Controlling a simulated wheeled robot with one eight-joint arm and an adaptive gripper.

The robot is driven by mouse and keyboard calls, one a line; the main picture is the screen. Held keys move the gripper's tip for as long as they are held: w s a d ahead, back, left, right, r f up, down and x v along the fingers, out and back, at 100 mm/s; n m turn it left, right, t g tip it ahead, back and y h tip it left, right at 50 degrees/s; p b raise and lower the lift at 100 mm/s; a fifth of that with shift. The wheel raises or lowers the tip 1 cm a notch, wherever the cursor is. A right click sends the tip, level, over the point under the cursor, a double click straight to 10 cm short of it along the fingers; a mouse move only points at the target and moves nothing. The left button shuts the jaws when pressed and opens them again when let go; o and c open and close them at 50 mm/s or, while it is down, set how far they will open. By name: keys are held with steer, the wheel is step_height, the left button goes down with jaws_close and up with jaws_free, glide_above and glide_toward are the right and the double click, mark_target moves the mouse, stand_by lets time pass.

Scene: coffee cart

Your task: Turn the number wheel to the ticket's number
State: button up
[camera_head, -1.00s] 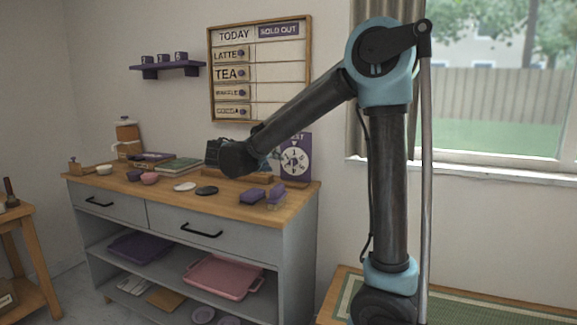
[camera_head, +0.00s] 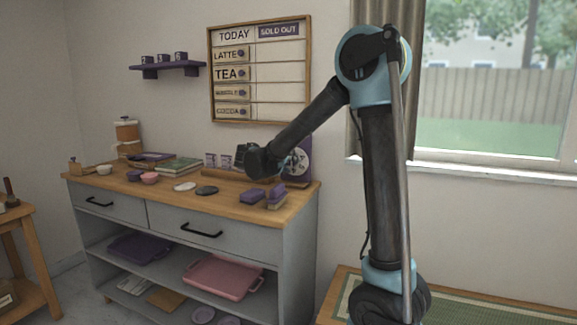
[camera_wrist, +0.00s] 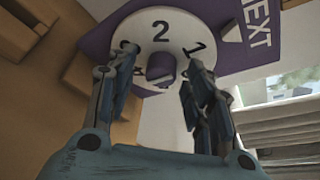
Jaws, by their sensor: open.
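The number wheel (camera_wrist: 182,22) is a white disc with black numbers on a purple board marked NEXT (camera_wrist: 257,22). In the wrist view its 1 lines up with the white pointer (camera_wrist: 232,34), and 2 is beside it. A purple knob (camera_wrist: 161,69) stands at its centre. My gripper (camera_wrist: 160,62) is open, with one finger on each side of the knob in the picture; I see no clear contact. In the head view my arm partly hides the wheel (camera_head: 299,162). Small white-and-purple cards (camera_head: 217,160), perhaps tickets, stand left of my gripper; their print is too small to read.
On the wooden counter (camera_head: 222,205) are a purple block (camera_head: 252,196), a brush-like item (camera_head: 277,196), a dark disc (camera_head: 207,190) and books (camera_head: 178,164). A menu board (camera_head: 261,70) hangs behind. The counter's front edge is fairly clear.

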steer(key=shift+c, duration=0.4)
steer(key=c, duration=1)
steer(key=shift+o, duration=0.2)
